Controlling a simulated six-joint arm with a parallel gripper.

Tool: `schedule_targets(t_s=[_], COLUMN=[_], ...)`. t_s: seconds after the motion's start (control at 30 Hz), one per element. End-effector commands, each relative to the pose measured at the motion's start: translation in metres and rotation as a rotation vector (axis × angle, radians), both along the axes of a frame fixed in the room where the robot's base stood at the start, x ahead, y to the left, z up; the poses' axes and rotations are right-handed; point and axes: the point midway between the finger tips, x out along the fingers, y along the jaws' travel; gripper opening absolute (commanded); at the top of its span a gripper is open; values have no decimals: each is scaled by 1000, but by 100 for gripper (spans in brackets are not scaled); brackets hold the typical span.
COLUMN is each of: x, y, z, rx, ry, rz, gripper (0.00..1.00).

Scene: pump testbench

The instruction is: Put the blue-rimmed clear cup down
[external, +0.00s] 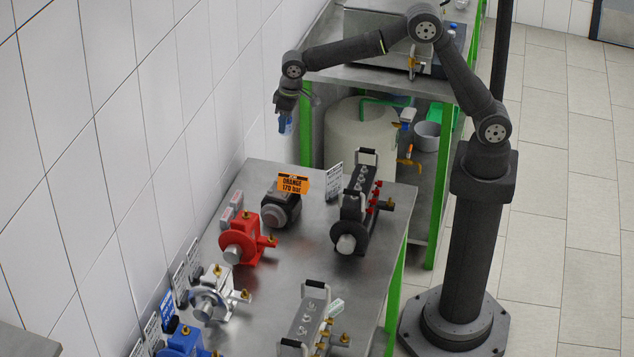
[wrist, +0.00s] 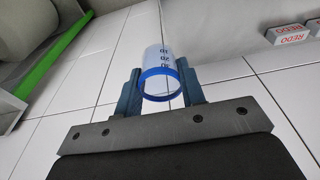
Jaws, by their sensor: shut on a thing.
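The clear cup (wrist: 159,66) with a blue rim sits between the two fingers of my gripper (wrist: 160,88) in the wrist view. It has dark marks on its side, and its blue rim faces the camera. The fingers are shut on it. In the external view my gripper (external: 285,117) is high at the upper left, near the tiled wall and above the far end of the steel bench. The cup shows there only as a small bluish shape (external: 286,124) at the fingertips. It is held in the air, touching no surface that I can see.
The steel bench (external: 285,262) carries a red pump (external: 243,240), a silver pump (external: 214,296), a blue pump (external: 184,342), a dark pump (external: 281,208) and a black valve block (external: 352,213). An orange sign (external: 293,184) stands near the back. A white tank (external: 360,133) stands behind.

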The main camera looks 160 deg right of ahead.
Motion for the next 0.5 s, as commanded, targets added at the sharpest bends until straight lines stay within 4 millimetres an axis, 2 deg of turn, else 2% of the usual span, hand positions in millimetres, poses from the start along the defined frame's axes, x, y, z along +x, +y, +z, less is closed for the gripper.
schedule_targets(t_s=[0.3, 0.5], x=[69, 103], y=[-6, -10], z=[-43, -62], rx=[2, 1], ry=[2, 0], rz=[6, 3], gripper=[14, 14])
